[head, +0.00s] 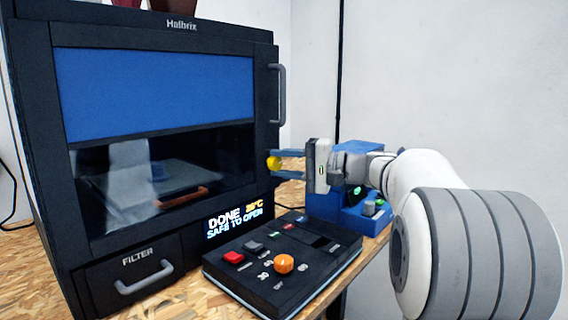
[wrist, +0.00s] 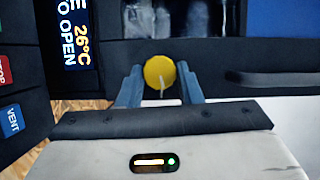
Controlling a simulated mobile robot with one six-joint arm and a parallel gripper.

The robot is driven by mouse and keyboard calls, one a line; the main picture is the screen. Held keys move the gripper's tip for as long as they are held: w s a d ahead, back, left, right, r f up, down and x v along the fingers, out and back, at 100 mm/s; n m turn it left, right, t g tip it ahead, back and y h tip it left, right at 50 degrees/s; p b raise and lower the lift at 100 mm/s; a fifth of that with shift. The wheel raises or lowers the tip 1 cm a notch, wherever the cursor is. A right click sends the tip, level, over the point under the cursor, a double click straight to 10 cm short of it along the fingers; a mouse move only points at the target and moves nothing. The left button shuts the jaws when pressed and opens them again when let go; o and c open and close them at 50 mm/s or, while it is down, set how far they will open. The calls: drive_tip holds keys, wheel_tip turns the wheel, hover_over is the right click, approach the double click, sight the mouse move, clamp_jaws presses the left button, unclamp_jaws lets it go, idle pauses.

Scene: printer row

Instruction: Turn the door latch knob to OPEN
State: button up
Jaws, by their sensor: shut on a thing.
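The yellow door latch knob (head: 273,163) is on the right side of the black printer's front, below the door handle. In the wrist view the round knob (wrist: 160,72) shows a pale pointer line running from its middle down toward my gripper. My gripper (head: 281,164) reaches in from the right with its blue fingers on either side of the knob. In the wrist view my gripper (wrist: 160,78) is shut on the knob. The printer door (head: 160,140) looks closed. The display (head: 236,218) reads DONE, 26°C, SAFE TO OPEN. No latch markings are readable.
The grey door handle (head: 281,95) stands just above the knob. A black control box (head: 330,262) with buttons and an orange knob (head: 284,263) lies below my arm. A blue unit (head: 335,208) stands behind it. A filter drawer (head: 100,285) is at lower left.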

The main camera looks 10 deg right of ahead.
drive_tip(key=shift+m+t+y, duration=0.3)
drive_tip(key=shift+m+y, duration=0.2)
drive_tip(key=shift+m, duration=1)
drive_tip(key=o, duration=1)
drive_tip(key=shift+f, duration=0.1)
drive_tip(key=v, duration=0.7)
drive_tip(key=shift+s+d, duration=0.15)
drive_tip(key=shift+d, duration=0.25)
drive_tip(key=shift+f, duration=0.1)
